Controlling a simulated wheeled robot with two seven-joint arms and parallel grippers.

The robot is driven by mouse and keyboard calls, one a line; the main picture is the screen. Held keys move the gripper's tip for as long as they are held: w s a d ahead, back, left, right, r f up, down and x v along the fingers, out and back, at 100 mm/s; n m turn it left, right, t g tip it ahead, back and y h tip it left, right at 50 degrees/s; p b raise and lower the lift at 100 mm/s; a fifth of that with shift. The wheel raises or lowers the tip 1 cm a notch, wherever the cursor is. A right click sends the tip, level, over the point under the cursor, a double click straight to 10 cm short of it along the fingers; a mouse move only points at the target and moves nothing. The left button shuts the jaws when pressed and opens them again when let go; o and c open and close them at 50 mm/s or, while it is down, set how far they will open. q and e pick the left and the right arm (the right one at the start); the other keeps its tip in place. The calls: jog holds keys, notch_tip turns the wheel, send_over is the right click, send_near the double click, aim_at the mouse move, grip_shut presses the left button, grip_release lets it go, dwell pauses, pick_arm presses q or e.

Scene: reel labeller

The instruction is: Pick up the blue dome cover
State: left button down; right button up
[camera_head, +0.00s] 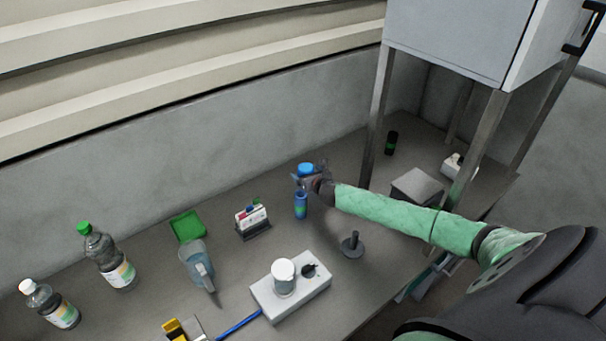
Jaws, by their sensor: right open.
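The blue dome cover (306,168) shows as a small rounded blue cap near the wall, towards the back of the bench. My right gripper (299,182) reaches in from the right and is open. Its fingers are just in front of the cover and hide its lower part. I cannot tell whether they touch it. A blue cylinder (301,206) with a greenish label stands upright just below the fingers in the picture. My left gripper is not in view.
A card holder (252,221), green tray (187,226), jug (197,264) and two bottles (105,257) (50,304) stand to the left. A white box (291,293) with a jar and a dark stand (352,245) are nearer. A legged cabinet (455,40) rises at right.

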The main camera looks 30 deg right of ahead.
aim_at(304, 166)
jog(key=shift+w+d+f+b, duration=0.25)
jog(key=shift+w+b, duration=0.1)
jog(key=shift+w, duration=0.15)
jog(key=shift+d+b+x, duration=0.2)
jog(key=shift+b+x, duration=0.5)
jog(key=shift+x, duration=1.3)
jog(key=shift+r, duration=0.1)
jog(key=shift+c, duration=0.5)
jog(key=c, duration=0.7)
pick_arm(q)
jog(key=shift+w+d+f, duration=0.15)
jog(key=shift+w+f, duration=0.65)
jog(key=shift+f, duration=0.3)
pick_arm(e)
jog(key=shift+c, duration=1.2)
